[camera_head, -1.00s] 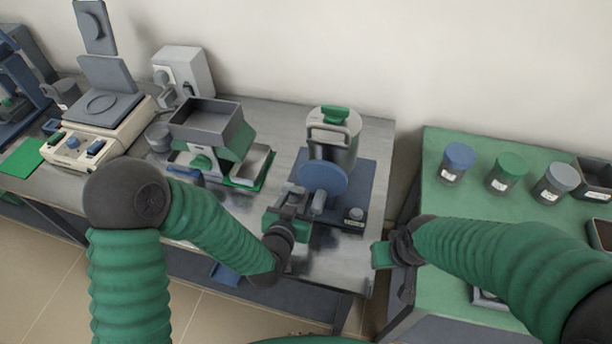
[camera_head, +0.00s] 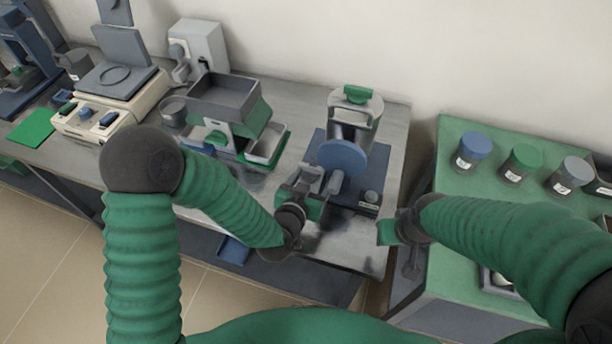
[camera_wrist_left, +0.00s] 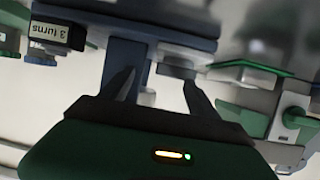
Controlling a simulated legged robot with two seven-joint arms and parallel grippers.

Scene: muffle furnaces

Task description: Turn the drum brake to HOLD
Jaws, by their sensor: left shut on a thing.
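The drum unit (camera_head: 352,128) is a metal drum with a green-clipped lid and a blue front disc (camera_head: 343,157). It stands on a blue base (camera_head: 378,160) on the steel bench. A grey crank handle (camera_head: 335,183) projects in front of the disc. My left gripper (camera_head: 304,192) is at the base's front left, shut on a small part largely hidden by the jaws. In the left wrist view, a grey knob (camera_wrist_left: 178,67) shows by the fingertips; it seems to be the brake. Its HOLD marking is not readable. My right gripper (camera_head: 388,232) is over the gap between tables, its jaws unclear.
A small knob (camera_head: 371,196) is at the base's front right; a "3 turns" label (camera_wrist_left: 57,35) shows in the left wrist view. A grey hopper unit (camera_head: 228,105) and a balance-like device (camera_head: 105,105) stand left. Lidded jars (camera_head: 521,162) stand on the green table (camera_head: 455,135).

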